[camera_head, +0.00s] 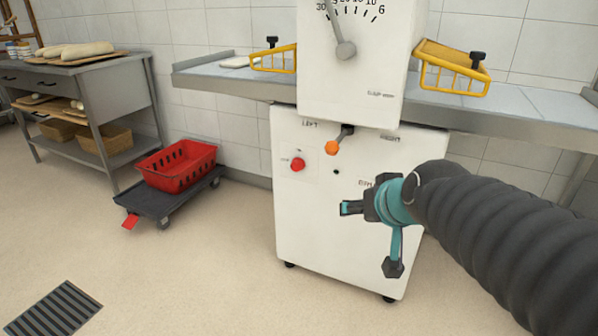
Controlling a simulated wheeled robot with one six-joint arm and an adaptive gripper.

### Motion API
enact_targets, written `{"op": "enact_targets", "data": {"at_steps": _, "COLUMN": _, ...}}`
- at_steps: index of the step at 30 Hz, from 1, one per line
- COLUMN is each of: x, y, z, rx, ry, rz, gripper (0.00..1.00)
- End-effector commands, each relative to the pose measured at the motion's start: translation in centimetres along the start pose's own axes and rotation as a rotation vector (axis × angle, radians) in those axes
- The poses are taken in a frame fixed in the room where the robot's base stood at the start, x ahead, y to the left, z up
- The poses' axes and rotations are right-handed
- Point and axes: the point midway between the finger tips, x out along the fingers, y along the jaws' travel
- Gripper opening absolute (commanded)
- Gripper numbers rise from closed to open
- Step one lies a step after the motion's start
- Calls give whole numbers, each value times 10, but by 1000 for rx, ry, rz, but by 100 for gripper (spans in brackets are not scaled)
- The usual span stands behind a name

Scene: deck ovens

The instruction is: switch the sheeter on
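The sheeter is a white machine (300,225) in the middle of the head view. Its upper front carries a dial with a grey pointer (345,48). Below, an orange-tipped lever (333,147) sits between the labels LEFT and RIGHT. A red round button (298,164) is on the left of the lower panel, and a small black spot (336,172) is right of it. Labels near the button are too small to read. My gripper (368,239) is open and empty, with its fingers spread, in front of the lower right panel. It hides part of that panel and a label.
Yellow guards (452,70) stand over the sheeter's grey side tables (520,112). A red crate (176,165) on a black dolly (165,202) is left of the sheeter. A grey workbench (110,75) with bread is farther left. The floor at front left is clear around a drain grate (52,307).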

Motion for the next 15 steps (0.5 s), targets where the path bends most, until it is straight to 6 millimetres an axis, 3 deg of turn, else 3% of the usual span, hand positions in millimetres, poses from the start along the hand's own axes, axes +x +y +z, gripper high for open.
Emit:
{"op": "enact_targets", "data": {"at_steps": 1, "x": 22, "y": -9, "z": -18, "rx": -5, "ry": 41, "rz": -20, "gripper": 67}}
{"op": "enact_targets", "data": {"at_steps": 6, "x": 81, "y": -37, "z": -85, "rx": -1, "ry": 213, "rz": -53, "gripper": 67}}
{"op": "enact_targets", "data": {"at_steps": 12, "x": 153, "y": -65, "z": -143, "rx": 24, "ry": 395, "rz": -29, "gripper": 67}}
{"op": "enact_targets", "data": {"at_steps": 15, "x": 188, "y": -78, "z": -161, "rx": 39, "ry": 474, "rz": 6, "gripper": 67}}
